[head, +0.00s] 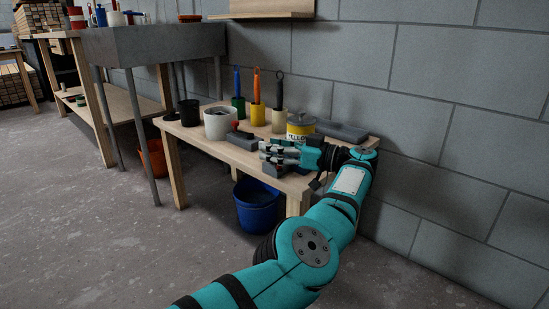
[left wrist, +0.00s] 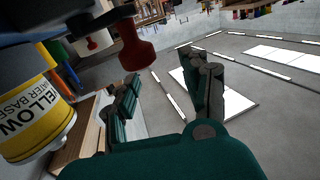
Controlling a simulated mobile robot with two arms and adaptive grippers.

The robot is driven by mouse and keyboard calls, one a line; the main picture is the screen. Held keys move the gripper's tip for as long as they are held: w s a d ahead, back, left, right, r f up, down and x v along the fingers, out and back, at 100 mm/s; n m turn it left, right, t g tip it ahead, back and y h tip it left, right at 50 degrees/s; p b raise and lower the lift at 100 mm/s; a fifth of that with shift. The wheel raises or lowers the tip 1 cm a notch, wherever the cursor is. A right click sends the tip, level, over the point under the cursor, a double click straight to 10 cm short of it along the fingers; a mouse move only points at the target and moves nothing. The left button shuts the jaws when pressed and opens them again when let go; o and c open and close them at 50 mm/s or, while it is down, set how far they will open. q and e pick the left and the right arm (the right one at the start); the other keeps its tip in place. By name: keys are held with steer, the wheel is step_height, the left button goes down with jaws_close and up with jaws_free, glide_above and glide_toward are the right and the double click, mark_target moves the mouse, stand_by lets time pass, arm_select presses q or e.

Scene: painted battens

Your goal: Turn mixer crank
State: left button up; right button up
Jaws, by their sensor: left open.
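A yellow paint can (head: 300,127) stands on the wooden bench, and its label shows large in the left wrist view (left wrist: 35,115). A red knob (left wrist: 137,48) on a dark part is close in the left wrist view, above the gap between my fingers. A small red knob (head: 235,125) shows in the head view over a grey block (head: 243,140). The rest of the crank is hard to make out. My left gripper (head: 268,152) is open, in front of the can; it also shows in the left wrist view (left wrist: 165,97). No finger visibly grips the knob. My right gripper is out of view.
Behind the gripper are a white pot (head: 220,123), a black cup (head: 189,112) and several brushes in coloured cups (head: 258,114). A grey bar (head: 342,131) lies near the wall. A blue bucket (head: 257,207) stands below the bench. The floor in front is clear.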

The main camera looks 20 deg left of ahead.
arm_select(q)
step_height(320, 180, up, 7)
steer(key=shift+f, duration=0.1)
